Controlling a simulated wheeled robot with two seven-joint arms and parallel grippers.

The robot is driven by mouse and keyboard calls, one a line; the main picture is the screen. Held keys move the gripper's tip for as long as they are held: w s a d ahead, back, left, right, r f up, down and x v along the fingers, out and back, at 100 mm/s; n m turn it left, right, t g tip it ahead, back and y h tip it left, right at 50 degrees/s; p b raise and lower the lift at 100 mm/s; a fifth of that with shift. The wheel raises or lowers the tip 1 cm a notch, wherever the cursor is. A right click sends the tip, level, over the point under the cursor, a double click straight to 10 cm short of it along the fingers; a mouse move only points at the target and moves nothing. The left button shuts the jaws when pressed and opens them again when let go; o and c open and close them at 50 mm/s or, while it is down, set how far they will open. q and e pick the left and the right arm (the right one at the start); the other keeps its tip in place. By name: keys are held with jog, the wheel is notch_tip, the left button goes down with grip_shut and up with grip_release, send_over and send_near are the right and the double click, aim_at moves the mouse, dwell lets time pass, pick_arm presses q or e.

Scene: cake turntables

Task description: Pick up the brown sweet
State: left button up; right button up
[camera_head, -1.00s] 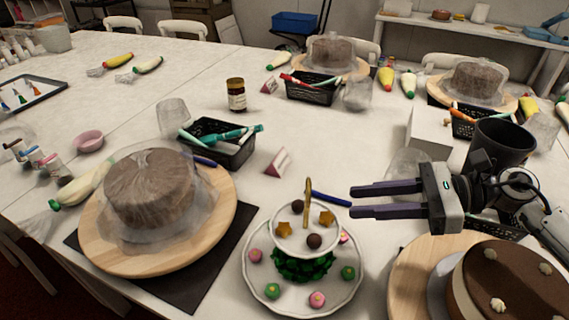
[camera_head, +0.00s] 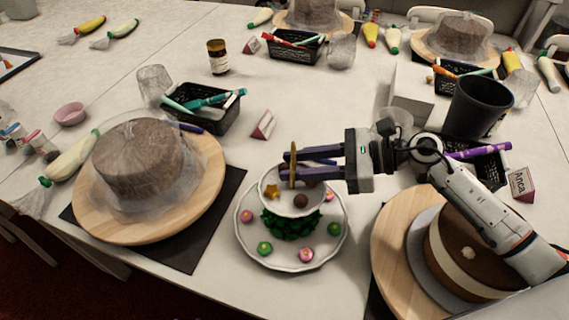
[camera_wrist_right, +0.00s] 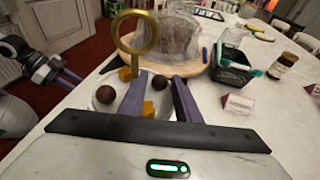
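The white two-tier stand (camera_head: 243,225) has a gold ring handle on top. One brown sweet (camera_head: 300,198) shows on its upper plate in the head view, with a star-shaped sweet (camera_head: 272,192) to its left. The wrist view shows two round brown sweets, one left of the fingers (camera_wrist_right: 105,95) and one (camera_wrist_right: 160,83) beyond the gap between them. My right gripper (camera_head: 284,164) is open and empty, its purple fingers reaching over the upper plate beside the handle.
A covered cake (camera_head: 138,160) on a wooden board stands left of the stand; a brown-and-cream cake (camera_head: 470,250) stands right. A black basket of pens (camera_head: 205,125) and a card (camera_head: 263,125) lie behind. Pink and green sweets ring the lower plate.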

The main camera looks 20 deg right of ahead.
grip_shut()
jog(key=shift+d, duration=0.1)
